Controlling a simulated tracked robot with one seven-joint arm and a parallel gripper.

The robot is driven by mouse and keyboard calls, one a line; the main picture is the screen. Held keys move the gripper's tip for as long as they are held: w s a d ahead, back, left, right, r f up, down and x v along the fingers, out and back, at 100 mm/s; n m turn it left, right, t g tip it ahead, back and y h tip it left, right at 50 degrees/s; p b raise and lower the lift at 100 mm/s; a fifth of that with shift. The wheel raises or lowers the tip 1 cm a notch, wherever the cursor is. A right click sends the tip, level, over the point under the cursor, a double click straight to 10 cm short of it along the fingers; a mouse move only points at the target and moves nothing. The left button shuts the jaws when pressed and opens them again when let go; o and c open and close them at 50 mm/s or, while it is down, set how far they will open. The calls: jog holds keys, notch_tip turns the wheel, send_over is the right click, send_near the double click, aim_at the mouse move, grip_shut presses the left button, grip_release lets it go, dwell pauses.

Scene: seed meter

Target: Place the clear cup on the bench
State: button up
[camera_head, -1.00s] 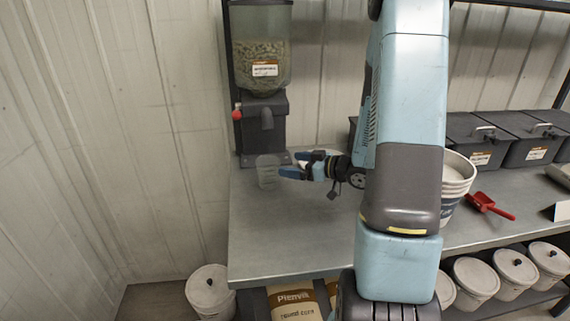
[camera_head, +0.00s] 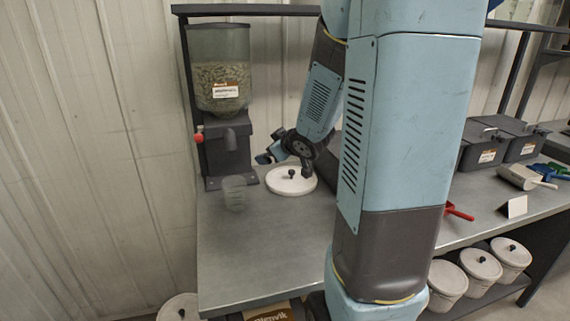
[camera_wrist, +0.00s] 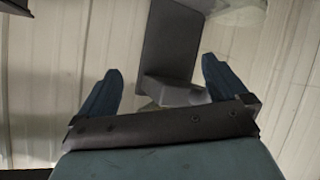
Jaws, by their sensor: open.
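The clear cup (camera_head: 234,193) stands upright on the grey bench (camera_head: 255,260), near its left end and in front of the seed dispenser (camera_head: 222,120). My gripper (camera_head: 268,157) is up and to the right of the cup, apart from it, beside the dispenser's base. In the wrist view my gripper (camera_wrist: 160,90) has its two blue fingers spread wide with nothing held between them. The dispenser's dark body (camera_wrist: 172,45) shows beyond the fingers. The cup cannot be made out in the wrist view.
A round white lid (camera_head: 291,182) with a black knob lies on the bench below my gripper. The dispenser has a red knob (camera_head: 198,137) on its left. Dark bins (camera_head: 480,150), a metal scoop (camera_head: 522,177) and a red scoop (camera_head: 459,212) are at the right. The bench front is clear.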

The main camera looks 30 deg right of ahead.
jog(key=s+a+r+m+g+h, duration=0.2)
jog(key=s+r+m+h, duration=0.2)
jog(key=s+r, duration=0.45)
jog(key=s+a+g+y, duration=0.1)
jog(key=s+a, duration=0.3)
jog(key=s, duration=0.5)
jog(key=s+a+r+m+g+y, duration=0.1)
jog(key=s+a+g+y, duration=0.1)
jog(key=s, duration=0.7)
jog(key=shift+a+r+m+g, duration=0.3)
jog(key=shift+a+g, duration=0.5)
jog(key=shift+a, duration=0.25)
